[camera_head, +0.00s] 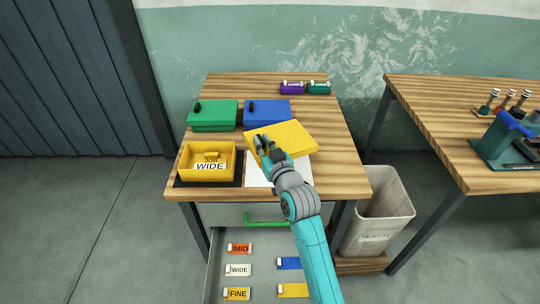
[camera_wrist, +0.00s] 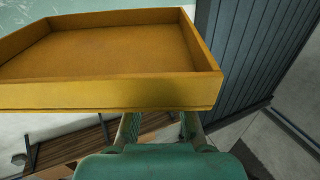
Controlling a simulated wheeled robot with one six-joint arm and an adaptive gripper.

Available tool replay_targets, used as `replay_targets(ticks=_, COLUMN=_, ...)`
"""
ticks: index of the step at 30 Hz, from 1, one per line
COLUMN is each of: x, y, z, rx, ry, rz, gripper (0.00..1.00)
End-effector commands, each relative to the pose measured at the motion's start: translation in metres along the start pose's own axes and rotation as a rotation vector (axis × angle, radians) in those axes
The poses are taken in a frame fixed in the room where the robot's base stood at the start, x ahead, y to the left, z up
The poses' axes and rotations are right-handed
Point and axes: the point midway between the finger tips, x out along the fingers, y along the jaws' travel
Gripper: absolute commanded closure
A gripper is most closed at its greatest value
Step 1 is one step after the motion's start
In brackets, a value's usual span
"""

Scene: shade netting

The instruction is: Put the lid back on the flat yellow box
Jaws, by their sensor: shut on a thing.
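The flat yellow box (camera_head: 185,176) stands open on a dark mat at the table's left front, with a yellow piece inside and a label reading WIDE. The yellow lid (camera_head: 290,136) is held in the air to the right of the box, apart from it, over a white sheet. In the wrist view the lid (camera_wrist: 110,95) fills the upper left, with raised walls round a hollow face. My gripper (camera_head: 264,146) is shut on the lid near its left edge. In the wrist view its fingers (camera_wrist: 160,128) pass behind the lid's near wall, so the grip point is hidden.
Closed green (camera_head: 213,117) and blue (camera_head: 267,113) boxes stand behind the yellow box. Purple (camera_head: 291,88) and teal (camera_head: 318,88) items lie at the back. An open drawer (camera_head: 213,240) with labelled pieces is below. A bin (camera_head: 378,215) stands right. The table's right side is bare.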

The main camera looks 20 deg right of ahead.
Motion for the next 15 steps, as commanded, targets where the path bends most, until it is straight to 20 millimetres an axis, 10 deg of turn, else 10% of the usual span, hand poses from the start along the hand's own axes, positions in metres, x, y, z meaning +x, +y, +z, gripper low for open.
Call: replay_targets(ticks=15, x=0.0, y=0.0, z=0.063, rx=0.0, ry=-0.001, rz=0.0, gripper=1.0)
